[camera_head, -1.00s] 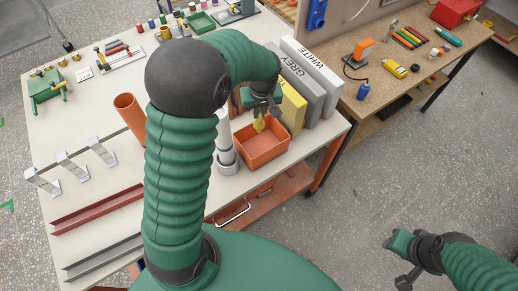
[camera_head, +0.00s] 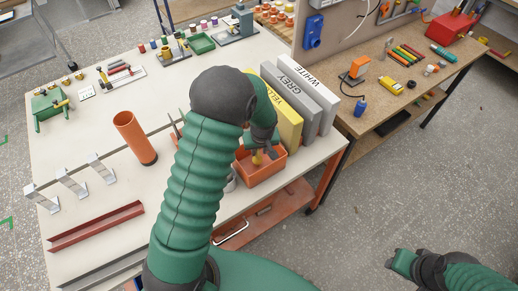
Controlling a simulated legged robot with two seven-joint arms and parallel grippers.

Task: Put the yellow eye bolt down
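The yellow eye bolt (camera_head: 257,157) is small and partly hidden. It is between the fingers of my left gripper (camera_head: 263,153), which points down over the orange bin (camera_head: 262,175). The gripper appears shut on the bolt, low in the bin's opening. I cannot tell whether the bolt touches the bin floor. My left arm hides part of the bin's left side. My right gripper (camera_head: 393,262) is at the lower right over the floor, away from the tables, and its fingers are not clear.
Yellow, grey (camera_head: 303,98) and white (camera_head: 322,88) binders stand right behind the bin. An orange tube (camera_head: 134,137) stands left of my arm. Metal brackets and a red channel (camera_head: 96,225) lie on the left of the table. A second workbench (camera_head: 400,100) is at right.

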